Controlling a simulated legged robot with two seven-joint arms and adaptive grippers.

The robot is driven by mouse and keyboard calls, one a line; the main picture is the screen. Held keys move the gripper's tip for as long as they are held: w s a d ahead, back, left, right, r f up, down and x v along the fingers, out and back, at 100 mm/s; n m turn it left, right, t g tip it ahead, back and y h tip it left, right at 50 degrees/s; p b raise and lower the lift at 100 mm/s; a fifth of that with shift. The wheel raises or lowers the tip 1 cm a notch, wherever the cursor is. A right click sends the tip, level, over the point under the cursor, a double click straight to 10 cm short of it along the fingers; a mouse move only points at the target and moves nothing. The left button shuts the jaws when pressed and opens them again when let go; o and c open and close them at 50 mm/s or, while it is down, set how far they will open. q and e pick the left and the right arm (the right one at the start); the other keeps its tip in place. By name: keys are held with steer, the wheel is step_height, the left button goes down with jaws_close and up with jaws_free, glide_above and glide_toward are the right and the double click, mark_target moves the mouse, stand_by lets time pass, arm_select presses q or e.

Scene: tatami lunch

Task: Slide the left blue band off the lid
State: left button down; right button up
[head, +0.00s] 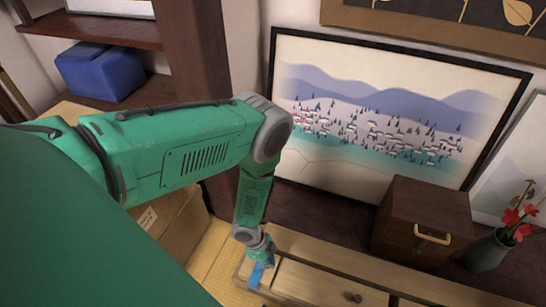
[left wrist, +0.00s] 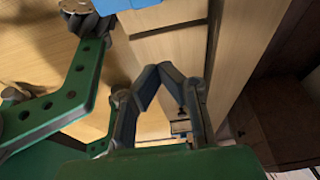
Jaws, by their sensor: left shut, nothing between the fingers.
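My left gripper (head: 262,264) is at the end of the green arm, low in the head view, over the pale wooden drawer cabinet. In the left wrist view its two dark fingers (left wrist: 158,70) meet at the tips, with nothing between them. A small blue piece (head: 257,275) shows right beside the gripper in the head view; I cannot tell whether it is the left blue band. Another blue patch (left wrist: 130,3) is cut off at the top of the left wrist view. I cannot make out the lid. My right gripper is not in view.
The pale drawer cabinet (head: 322,283) runs along the bottom right. A dark wooden box (head: 408,222) with a handle and a vase (head: 487,252) of red flowers stand to the right. A framed landscape picture (head: 385,125) is behind. A blue box (head: 100,72) sits on the left shelf.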

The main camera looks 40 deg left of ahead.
arm_select(q)
steer(key=p+v, duration=0.1)
steer(key=v, duration=0.2)
steer(key=shift+a+r, duration=0.15)
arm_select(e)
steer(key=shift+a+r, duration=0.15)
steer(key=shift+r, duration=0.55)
arm_select(q)
steer(key=shift+a, duration=0.1)
